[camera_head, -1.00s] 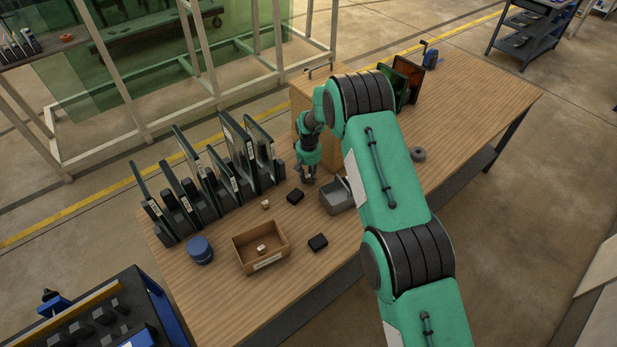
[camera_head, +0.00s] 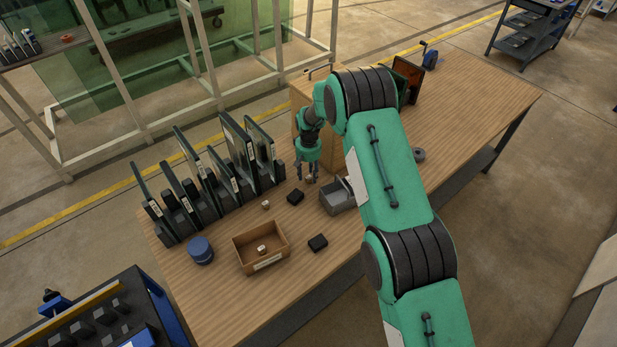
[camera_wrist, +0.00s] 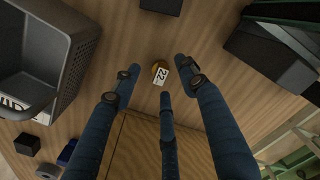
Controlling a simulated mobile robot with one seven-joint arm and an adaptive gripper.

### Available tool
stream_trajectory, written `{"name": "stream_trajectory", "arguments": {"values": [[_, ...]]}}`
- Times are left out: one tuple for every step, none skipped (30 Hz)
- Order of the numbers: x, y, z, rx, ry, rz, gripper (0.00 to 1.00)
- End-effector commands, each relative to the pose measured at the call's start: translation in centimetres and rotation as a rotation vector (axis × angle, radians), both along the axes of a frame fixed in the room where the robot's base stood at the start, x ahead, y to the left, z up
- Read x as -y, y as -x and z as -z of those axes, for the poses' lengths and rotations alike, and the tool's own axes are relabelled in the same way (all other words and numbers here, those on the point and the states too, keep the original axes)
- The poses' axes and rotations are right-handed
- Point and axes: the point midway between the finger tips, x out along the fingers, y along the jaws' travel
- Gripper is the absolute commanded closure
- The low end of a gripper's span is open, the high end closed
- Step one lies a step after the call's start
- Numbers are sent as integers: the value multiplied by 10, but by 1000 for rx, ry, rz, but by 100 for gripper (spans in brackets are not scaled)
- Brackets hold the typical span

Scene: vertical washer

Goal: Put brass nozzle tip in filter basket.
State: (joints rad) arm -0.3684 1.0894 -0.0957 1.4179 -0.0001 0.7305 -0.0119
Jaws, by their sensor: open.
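The brass nozzle tip (camera_wrist: 155,68) is a small round brass piece on the wooden table, partly covered by a white tag reading 22. In the wrist view my gripper (camera_wrist: 157,82) is open, with its dark fingers spread around the tip and no finger clearly closed on it. In the head view my gripper (camera_head: 308,178) points down at the table, and the tip is too small there to make out clearly. The grey filter basket (camera_head: 338,199) stands just right of my gripper. Its slotted wall (camera_wrist: 80,50) fills the left of the wrist view.
A cardboard box (camera_head: 250,262) with a small tagged part inside, a blue round container (camera_head: 200,250) and black blocks (camera_head: 318,242) stand nearer the front. Upright panels in a rack (camera_head: 205,180) line the left edge. A wooden box (camera_head: 326,152) stands behind my gripper.

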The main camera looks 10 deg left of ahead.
Motion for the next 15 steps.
{"name": "stream_trajectory", "arguments": {"values": [[-1,-1,-8,2,-1,0,57],[-2,-1,-12,3,-1,0,57],[-2,-1,-17,3,-1,0,57],[-3,-1,-21,3,-1,0,57],[-3,-1,-25,3,-1,0,57],[-3,-1,-31,2,-1,0,57],[-4,-2,-37,3,-1,0,57],[-4,-2,-43,3,-1,0,57],[-4,-2,-50,4,-1,0,57],[-4,-2,-55,3,-1,0,57],[-3,-1,-60,3,-1,0,57],[-4,-1,-67,2,-1,0,57],[-4,-1,-72,2,-1,0,57],[-4,-1,-77,2,-1,0,57],[-4,-1,-84,3,-1,0,57]]}}
